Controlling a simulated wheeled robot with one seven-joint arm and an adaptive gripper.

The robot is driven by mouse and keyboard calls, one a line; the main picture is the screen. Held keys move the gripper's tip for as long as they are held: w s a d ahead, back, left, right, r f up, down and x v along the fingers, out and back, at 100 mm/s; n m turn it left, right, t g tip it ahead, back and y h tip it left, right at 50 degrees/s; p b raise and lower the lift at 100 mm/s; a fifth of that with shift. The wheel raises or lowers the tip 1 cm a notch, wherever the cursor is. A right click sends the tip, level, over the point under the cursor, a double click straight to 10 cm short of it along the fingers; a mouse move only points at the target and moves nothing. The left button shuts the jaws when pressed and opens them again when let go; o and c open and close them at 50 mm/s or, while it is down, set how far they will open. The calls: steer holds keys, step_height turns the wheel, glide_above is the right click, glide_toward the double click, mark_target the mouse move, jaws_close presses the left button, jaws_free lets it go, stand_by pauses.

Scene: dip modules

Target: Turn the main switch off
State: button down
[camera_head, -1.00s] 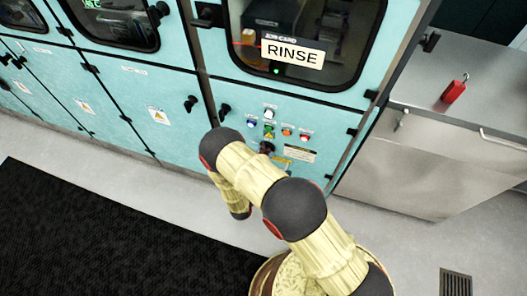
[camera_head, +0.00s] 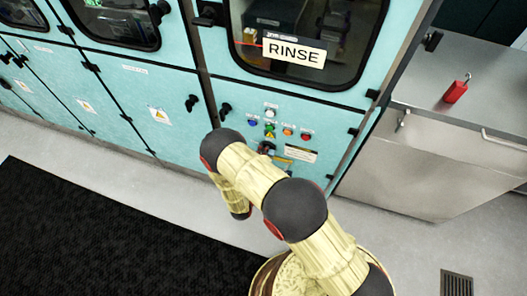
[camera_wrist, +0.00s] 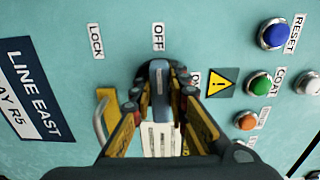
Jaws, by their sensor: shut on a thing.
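The main switch (camera_wrist: 158,76) is a grey rotary handle with a pale line on its tip, on the turquoise panel. In the wrist view its tip points up at the OFF label (camera_wrist: 158,37). The LOCK label (camera_wrist: 96,41) is to the left; another label to the right is mostly hidden. My gripper (camera_wrist: 160,92) is shut on the handle, one finger on each side. The handle's base is hidden between the fingers.
Blue (camera_wrist: 275,33), green (camera_wrist: 259,84) and orange (camera_wrist: 246,120) buttons sit right of the switch. A yellow bracket (camera_wrist: 104,115) stands out at its left. In the head view, a red padlock-like piece (camera_head: 455,92) lies on the steel counter (camera_head: 420,85). Open floor lies beside the dark mat (camera_head: 100,230).

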stand_by(0.3)
steer(key=c, duration=1.7)
jaws_free()
steer(key=shift+c, duration=0.2)
steer(key=v, duration=1.2)
